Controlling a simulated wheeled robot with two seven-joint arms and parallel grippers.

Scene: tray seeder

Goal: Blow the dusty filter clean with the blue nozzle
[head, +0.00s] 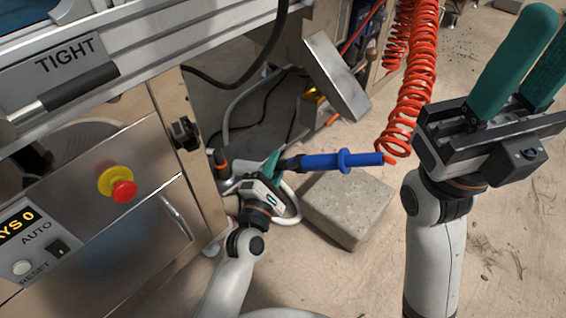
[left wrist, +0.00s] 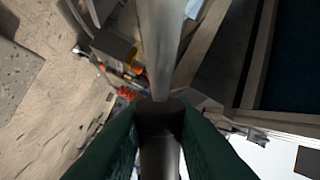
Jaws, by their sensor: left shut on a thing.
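The blue nozzle (head: 322,162) is held roughly level, its blue body pointing right toward the red coiled hose (head: 415,70). My left gripper (head: 276,162) is shut on its dark part at the left end. In the left wrist view, the green fingers clasp a dark cylinder (left wrist: 160,118), with a grey tube (left wrist: 160,45) running from it. A tilted grey slab (head: 337,77) stands beyond the nozzle; I cannot tell whether it is the dusty filter. My right gripper (head: 532,60) is raised at the right, its green fingers apart and empty.
A concrete block (head: 348,208) lies on the floor below the nozzle. The machine's metal front, with a red stop button (head: 123,191), fills the left. Cables and a white pipe lie behind my left gripper. The sandy floor at the lower middle is open.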

